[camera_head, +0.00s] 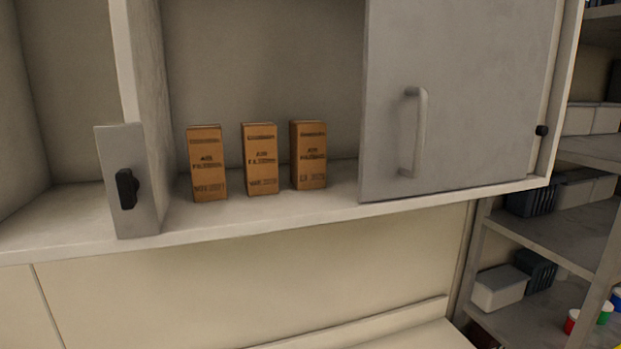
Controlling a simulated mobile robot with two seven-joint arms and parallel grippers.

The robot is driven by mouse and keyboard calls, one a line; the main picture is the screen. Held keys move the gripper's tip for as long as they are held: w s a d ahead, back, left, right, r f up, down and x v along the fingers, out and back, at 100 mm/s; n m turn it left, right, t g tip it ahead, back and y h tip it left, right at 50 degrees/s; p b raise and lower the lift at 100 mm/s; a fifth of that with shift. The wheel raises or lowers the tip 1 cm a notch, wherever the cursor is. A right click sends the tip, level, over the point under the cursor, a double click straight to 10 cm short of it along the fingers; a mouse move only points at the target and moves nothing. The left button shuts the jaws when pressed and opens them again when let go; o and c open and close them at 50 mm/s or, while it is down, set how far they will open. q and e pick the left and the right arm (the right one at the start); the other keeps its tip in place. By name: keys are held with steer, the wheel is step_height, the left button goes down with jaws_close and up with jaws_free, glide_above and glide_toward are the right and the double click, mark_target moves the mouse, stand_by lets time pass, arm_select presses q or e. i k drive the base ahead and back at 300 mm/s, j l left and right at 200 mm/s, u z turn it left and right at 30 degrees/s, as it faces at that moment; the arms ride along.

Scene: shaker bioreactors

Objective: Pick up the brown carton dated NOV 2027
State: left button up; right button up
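Three brown cartons stand upright in a row on the cabinet shelf (225,222). The left carton (208,175) carries a blurred date that looks like NOV and a year, the last digit being unclear. The middle carton (260,170) has a date that looks like MAR and a year. The right carton (310,165) has a date too blurred to read surely. All bear similar print that looks like "AIR FILTER". Small gaps separate them. Neither of my grippers is in view.
A grey cabinet door (465,110) with a handle (420,130) covers the shelf right of the cartons. A grey upright divider (147,110) and a panel with a black latch (126,187) stand to the left. A rack (555,240) with bins is at the far right.

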mark_target(204, 142)
steer(key=j+u, duration=0.2)
steer(key=u, duration=0.15)
steer(key=j+u, duration=0.2)
steer(key=u, duration=0.15)
steer(key=j+u, duration=0.35)
steer(key=l, duration=0.1)
